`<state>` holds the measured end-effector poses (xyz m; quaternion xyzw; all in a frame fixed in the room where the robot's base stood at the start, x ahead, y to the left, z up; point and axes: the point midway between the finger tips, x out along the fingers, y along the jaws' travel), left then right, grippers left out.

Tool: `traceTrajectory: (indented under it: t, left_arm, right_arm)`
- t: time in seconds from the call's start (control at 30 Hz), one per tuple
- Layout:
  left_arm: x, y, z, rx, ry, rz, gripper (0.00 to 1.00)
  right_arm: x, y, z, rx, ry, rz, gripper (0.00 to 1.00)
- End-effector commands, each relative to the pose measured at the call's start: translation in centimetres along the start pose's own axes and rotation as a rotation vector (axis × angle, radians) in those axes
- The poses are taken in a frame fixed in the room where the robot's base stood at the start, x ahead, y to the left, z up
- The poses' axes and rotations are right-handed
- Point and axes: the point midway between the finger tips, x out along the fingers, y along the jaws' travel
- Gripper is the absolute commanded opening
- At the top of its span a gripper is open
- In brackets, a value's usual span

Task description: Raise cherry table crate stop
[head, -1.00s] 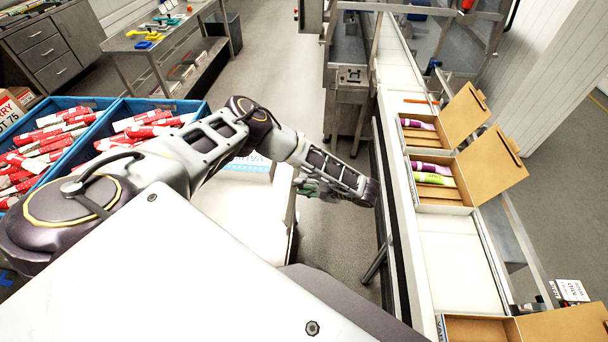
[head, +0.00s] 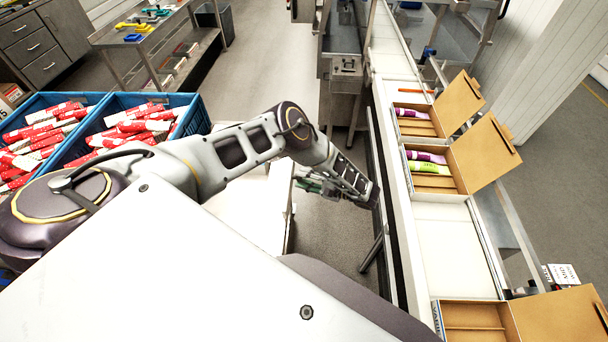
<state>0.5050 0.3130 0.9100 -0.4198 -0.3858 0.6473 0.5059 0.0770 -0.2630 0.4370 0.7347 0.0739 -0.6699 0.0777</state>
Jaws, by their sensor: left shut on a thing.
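I cannot see a crate stop clearly. My left arm reaches past the crates and over a pale table (head: 262,222). My left gripper (head: 314,186) is small and partly hidden by my wrist, between this table and the conveyor. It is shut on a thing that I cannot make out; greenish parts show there. My right gripper is not in view.
A steel bench (head: 135,38) with tools stands at the back left. Grey floor between is free.

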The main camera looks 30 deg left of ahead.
Motion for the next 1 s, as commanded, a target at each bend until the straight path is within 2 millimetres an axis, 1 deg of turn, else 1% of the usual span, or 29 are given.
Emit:
traceTrajectory:
  t: [0.6, 0.63, 0.77, 0.8, 1.0]
  left_arm:
    - [-0.13, 0.27, -0.05, 0.011, -0.007, -0.018, 0.06]
    - [-0.14, 0.27, -0.05, 0.011, -0.007, -0.018, 0.32]
    - [-0.12, 0.26, -0.05, 0.011, -0.008, -0.018, 0.49]
    - [-0.11, 0.24, -0.05, 0.01, -0.008, -0.018, 0.5]
    - [-0.08, 0.18, -0.07, 0.009, -0.008, -0.019, 0.5]
  right_arm:
    - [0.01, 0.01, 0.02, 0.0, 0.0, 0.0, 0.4]
    - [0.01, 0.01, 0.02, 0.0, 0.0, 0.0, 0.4]
    - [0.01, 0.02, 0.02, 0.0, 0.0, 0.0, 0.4]
    - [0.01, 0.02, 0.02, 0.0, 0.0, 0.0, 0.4]
    - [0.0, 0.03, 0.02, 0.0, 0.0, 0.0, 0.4]
